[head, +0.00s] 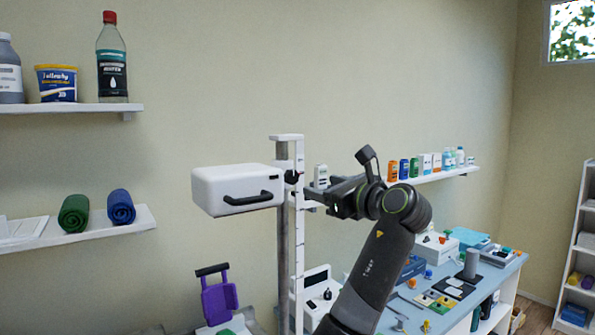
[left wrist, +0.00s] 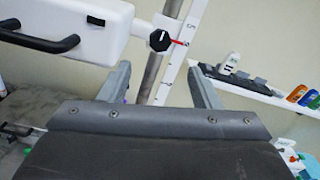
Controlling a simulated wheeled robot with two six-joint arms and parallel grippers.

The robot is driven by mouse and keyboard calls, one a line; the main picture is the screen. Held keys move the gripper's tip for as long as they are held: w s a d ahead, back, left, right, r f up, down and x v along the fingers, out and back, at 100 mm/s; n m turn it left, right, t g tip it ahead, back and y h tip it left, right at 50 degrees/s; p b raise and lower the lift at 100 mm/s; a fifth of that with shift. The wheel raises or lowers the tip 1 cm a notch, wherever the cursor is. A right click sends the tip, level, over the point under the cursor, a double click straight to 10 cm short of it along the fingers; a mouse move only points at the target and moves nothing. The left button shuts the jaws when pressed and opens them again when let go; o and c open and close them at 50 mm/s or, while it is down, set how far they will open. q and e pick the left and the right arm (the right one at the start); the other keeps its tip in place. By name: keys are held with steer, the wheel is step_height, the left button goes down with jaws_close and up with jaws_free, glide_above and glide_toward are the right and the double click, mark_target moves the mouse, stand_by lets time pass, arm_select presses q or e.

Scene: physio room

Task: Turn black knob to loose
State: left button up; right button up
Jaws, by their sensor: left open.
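The black knob (head: 291,177) sits at the right end of a white box (head: 235,188) on an upright post. In the left wrist view the knob (left wrist: 159,39) is faceted, with a small white mark on its face. A red pointer (left wrist: 179,42) is beside it at the white scale strip (left wrist: 178,64). My left gripper (head: 318,195) is open, just right of the post in the head view. In the left wrist view the knob lies beyond and between the two fingers (left wrist: 160,78), apart from them. Nothing is between the fingers. My right gripper is not in view.
The box has a black handle (head: 250,198). A wall shelf (head: 450,174) with bottles and small boxes is behind my arm. A blue-topped table (head: 490,285) with several small items stands at lower right. Left shelves (head: 85,107) hold bottles and rolled towels.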

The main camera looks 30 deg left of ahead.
mark_target(294, 177)
arm_select(q)
steer(key=p+x, duration=0.4)
steer(key=x, duration=0.5)
steer(key=shift+w+a+r, duration=0.1)
steer(key=shift+w+a, duration=0.05)
steer(key=shift+a, duration=0.25)
steer(key=shift+w+a+p, duration=0.2)
steer(key=shift+a+p, duration=0.1)
steer(key=shift+a, duration=0.2)
steer(key=c, duration=1)
